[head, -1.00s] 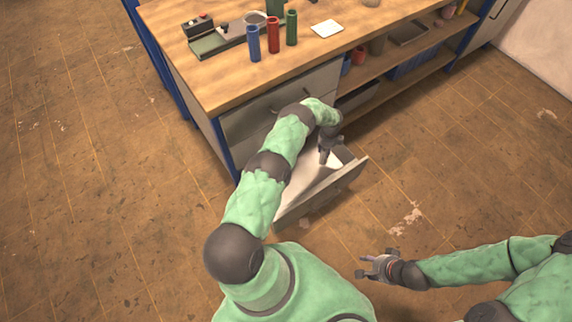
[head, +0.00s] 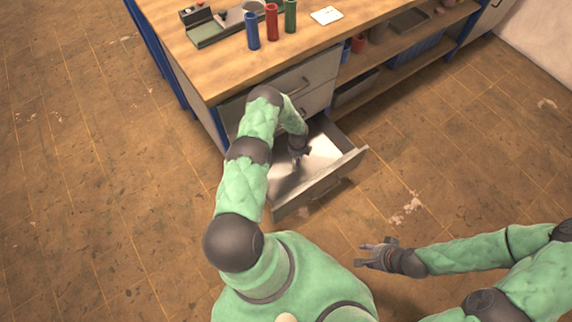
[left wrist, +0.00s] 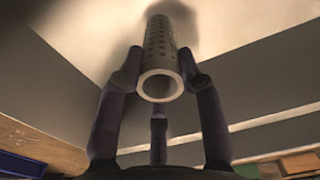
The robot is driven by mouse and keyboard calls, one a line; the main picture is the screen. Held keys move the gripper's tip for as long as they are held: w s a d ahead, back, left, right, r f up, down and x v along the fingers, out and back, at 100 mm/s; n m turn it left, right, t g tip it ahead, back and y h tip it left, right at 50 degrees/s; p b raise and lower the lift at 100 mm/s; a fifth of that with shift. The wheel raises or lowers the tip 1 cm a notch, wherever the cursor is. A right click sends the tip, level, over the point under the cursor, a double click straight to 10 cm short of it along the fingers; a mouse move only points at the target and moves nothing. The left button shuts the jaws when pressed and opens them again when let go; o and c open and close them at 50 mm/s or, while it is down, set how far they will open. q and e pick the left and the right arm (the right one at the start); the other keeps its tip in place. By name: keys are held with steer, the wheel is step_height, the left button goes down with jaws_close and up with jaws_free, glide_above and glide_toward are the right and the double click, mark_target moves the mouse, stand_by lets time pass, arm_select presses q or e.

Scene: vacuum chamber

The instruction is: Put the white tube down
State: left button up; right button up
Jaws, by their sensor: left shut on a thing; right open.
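The white tube (left wrist: 161,84) shows in the left wrist view as a hollow cylinder with rows of dark holes along its side, one open end facing the camera. My left gripper (left wrist: 160,66) is shut on it, with fingers on both sides and a third below. In the head view my left gripper (head: 298,151) is inside the outline of the open drawer (head: 330,185); the tube cannot be made out there. Whether the tube touches the drawer floor is unclear. My right gripper (head: 370,256) is open and empty, out over the floor in front of the drawer.
The workbench (head: 225,75) carries a blue tube (head: 252,32), a red tube (head: 272,22), a green tube (head: 290,16) and a white card (head: 326,15). The drawer's right part looks bare. Shelves with bins (head: 410,55) lie to the right.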

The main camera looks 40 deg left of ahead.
arm_select(q)
steer(key=s+a+f+b, duration=0.2)
steer(key=s+f, duration=0.1)
steer(key=s, duration=0.2)
steer(key=shift+a+f, duration=0.2)
steer(key=shift+f, duration=0.05)
steer(key=shift+f, duration=0.15)
steer(key=o, duration=1)
steer(key=shift+o, duration=0.2)
